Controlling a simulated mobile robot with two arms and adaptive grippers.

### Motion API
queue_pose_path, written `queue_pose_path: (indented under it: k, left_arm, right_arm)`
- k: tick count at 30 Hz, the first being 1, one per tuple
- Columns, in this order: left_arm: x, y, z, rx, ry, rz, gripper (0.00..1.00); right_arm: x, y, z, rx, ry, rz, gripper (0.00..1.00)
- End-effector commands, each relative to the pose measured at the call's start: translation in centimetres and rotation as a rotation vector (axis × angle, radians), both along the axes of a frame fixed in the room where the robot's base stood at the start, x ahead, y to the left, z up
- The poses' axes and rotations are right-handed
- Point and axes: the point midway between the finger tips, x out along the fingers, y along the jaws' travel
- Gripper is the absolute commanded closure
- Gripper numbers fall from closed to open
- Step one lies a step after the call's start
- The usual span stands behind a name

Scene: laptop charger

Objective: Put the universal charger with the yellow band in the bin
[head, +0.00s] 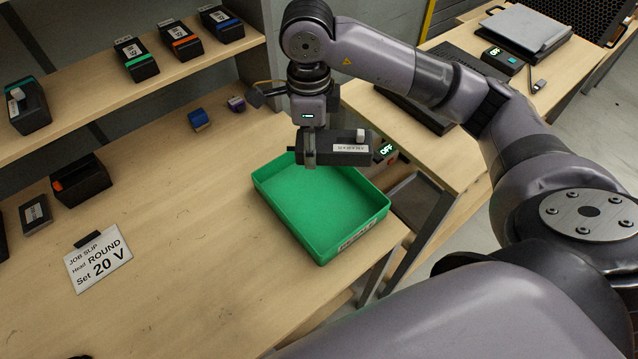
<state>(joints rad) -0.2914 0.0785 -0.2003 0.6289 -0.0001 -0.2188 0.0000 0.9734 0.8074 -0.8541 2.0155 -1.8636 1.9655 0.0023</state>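My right gripper (309,148) comes down from above and is shut on a black charger (338,150) with a white label and a pale knob. It holds the charger level above the far part of the green bin (377,216). The bin stands on the wooden table near its right edge, and its visible floor is empty. No yellow band shows on the held charger; the side facing away is hidden. My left gripper is not in view.
Chargers with teal (137,58), orange (180,40) and blue (221,23) bands stand on the shelf. A job slip (97,262) reads "ROUND" and "20 V". The table's middle is clear.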

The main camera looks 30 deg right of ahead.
Motion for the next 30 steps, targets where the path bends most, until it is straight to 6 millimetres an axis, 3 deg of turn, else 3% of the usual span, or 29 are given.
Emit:
queue_pose_path:
  k: [13,30]
  left_arm:
    - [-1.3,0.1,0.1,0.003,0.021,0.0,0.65]
    - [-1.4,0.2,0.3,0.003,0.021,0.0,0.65]
  right_arm:
    - [2.4,-1.5,1.1,0.012,-0.01,-0.856,0.85]
    - [5.0,-3.6,2.4,0.026,-0.011,-1.944,0.85]
